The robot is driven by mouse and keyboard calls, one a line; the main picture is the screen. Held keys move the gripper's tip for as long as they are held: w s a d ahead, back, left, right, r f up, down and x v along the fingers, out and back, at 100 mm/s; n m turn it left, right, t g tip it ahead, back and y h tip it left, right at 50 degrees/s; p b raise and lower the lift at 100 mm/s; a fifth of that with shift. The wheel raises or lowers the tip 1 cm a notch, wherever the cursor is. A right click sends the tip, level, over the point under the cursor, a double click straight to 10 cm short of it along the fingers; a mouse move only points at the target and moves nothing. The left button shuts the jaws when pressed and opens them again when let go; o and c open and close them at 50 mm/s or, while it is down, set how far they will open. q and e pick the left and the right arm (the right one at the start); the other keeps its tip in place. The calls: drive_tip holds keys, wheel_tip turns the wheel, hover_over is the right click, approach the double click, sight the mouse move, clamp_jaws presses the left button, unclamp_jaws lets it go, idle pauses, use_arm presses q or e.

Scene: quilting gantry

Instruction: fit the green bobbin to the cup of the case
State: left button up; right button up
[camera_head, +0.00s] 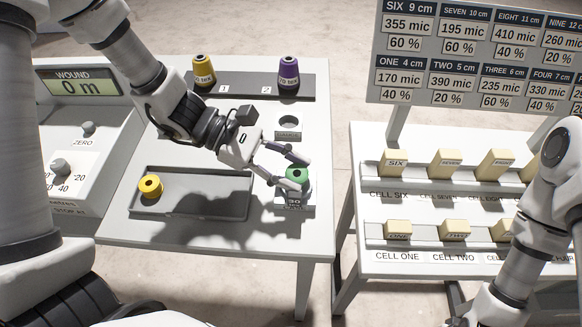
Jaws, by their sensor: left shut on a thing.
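The green bobbin (297,174) is at the right side of the white table, between the fingertips of my left gripper (292,172). My left gripper is shut on it, with the fingers reaching in from the upper left. Right under the bobbin is a small grey block (294,199) with a label reading 30. I cannot tell whether the bobbin is seated in it or just above it. Behind it, a grey holder with a round dark opening (289,121) stands empty. My right arm is at the right edge, and its gripper is out of the picture.
A yellow bobbin (150,186) sits at the left of a dark grey tray (190,212). Yellow (204,72) and purple (288,73) thread cones stand on a rear rack. A WOUND counter (82,86) reads 0 m. A rack of labelled cells (450,208) stands right, across a gap.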

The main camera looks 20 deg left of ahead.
drive_tip(key=shift+f, duration=0.2)
idle(0.7)
idle(0.5)
idle(1.5)
idle(0.6)
idle(0.9)
drive_tip(key=shift+f+b, duration=0.45)
drive_tip(key=shift+b, duration=0.2)
drive_tip(key=shift+f, duration=0.2)
idle(0.4)
drive_tip(key=shift+r, duration=0.1)
drive_tip(key=shift+r, duration=0.15)
